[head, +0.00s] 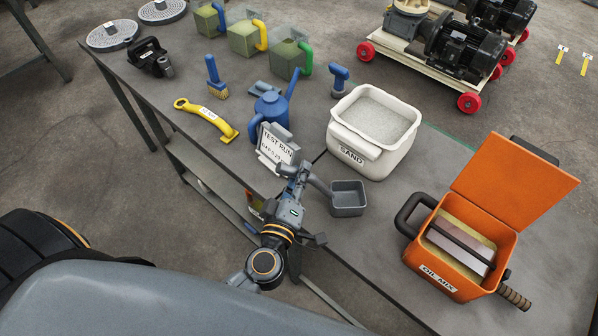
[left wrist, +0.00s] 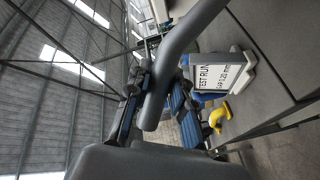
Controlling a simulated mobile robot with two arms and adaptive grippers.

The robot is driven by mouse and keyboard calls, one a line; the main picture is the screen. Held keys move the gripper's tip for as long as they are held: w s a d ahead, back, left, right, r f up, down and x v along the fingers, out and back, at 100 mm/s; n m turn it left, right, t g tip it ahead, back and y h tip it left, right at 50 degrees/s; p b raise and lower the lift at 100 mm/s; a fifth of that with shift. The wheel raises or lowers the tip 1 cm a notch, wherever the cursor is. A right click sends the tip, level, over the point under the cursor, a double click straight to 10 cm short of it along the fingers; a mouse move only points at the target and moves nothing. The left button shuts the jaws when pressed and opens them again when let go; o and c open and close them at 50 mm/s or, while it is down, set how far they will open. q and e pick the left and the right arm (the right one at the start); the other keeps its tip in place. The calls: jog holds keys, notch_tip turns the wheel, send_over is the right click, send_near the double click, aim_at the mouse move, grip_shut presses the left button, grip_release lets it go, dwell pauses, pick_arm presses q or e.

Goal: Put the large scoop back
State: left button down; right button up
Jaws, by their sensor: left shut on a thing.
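The large scoop (head: 348,198) is dark grey with a square, open bin; I see no contents in it. My left gripper (head: 300,178) is shut on its handle, to the left of the bin. The scoop appears near the table's front edge, in front of the sand tub; its height above the table is hard to tell. In the left wrist view the scoop's curved handle (left wrist: 190,45) runs between the fingers (left wrist: 157,100), and its bin (left wrist: 150,162) fills the bottom. My right gripper is not in view.
A white SAND tub (head: 345,153) stands behind the scoop. A TEST RUN sign (head: 277,147) stands close behind my left gripper, with a blue can (head: 271,107) beyond. A yellow tool (head: 207,116) lies left; an open orange OIL MIX box (head: 445,283) stands right. Bare table (head: 395,215) lies between tub and box.

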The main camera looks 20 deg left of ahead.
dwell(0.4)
pick_arm(q)
jog(key=shift+f, duration=0.1)
grip_release()
dwell(0.6)
dwell(0.3)
jog(key=s, duration=0.9)
jog(key=shift+d+b, duration=0.35)
jog(key=shift+d, duration=0.05)
dwell(0.6)
jog(key=shift+f, duration=0.15)
dwell(0.3)
